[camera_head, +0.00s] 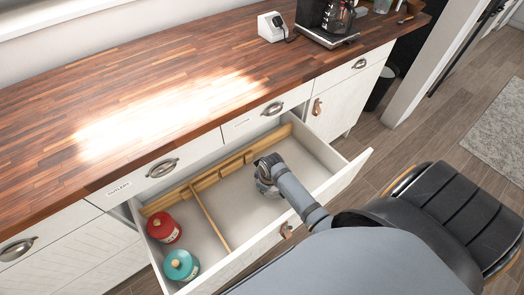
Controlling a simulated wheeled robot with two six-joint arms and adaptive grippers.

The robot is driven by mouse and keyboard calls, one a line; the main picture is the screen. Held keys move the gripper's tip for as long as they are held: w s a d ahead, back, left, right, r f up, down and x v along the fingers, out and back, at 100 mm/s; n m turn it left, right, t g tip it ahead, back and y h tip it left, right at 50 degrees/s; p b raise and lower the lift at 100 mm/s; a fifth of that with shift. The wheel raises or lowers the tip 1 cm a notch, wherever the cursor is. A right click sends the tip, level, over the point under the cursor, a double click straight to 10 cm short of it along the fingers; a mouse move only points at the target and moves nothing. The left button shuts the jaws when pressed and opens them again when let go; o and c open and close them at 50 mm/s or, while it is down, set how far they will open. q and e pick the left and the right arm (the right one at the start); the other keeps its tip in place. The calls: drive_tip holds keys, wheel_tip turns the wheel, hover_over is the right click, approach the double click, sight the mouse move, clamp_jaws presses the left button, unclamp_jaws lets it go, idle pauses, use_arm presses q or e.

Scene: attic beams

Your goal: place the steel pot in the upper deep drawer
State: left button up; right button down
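The deep drawer (233,215) under the counter is pulled open. Wooden dividers split its pale floor into a left part and a larger right part. My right gripper (266,180) is inside the right part, reached over the drawer front by my arm from the lower right. Grey metallic shapes show at the gripper, but I cannot tell whether any of them is the steel pot, or whether the fingers are open or shut. I see no clear steel pot elsewhere. My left gripper is not in view.
A red canister (163,228) and a teal canister (181,265) stand in the drawer's left part. The wooden counter (140,110) overhangs the drawer's back. A coffee maker (328,20) and a white appliance (272,27) stand at its far end. A black seat (450,215) is at right.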

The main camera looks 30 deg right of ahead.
wheel_tip(320, 180, down, 4)
drive_tip(key=shift+r+b, duration=0.25)
drive_tip(key=shift+b, duration=0.2)
drive_tip(key=shift+f, duration=0.1)
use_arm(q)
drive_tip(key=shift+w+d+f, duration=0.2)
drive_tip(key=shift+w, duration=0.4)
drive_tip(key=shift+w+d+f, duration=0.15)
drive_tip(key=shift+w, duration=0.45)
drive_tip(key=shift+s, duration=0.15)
use_arm(e)
drive_tip(key=c, duration=2)
unclamp_jaws()
drive_tip(key=shift+f, duration=0.1)
drive_tip(key=o, duration=0.5)
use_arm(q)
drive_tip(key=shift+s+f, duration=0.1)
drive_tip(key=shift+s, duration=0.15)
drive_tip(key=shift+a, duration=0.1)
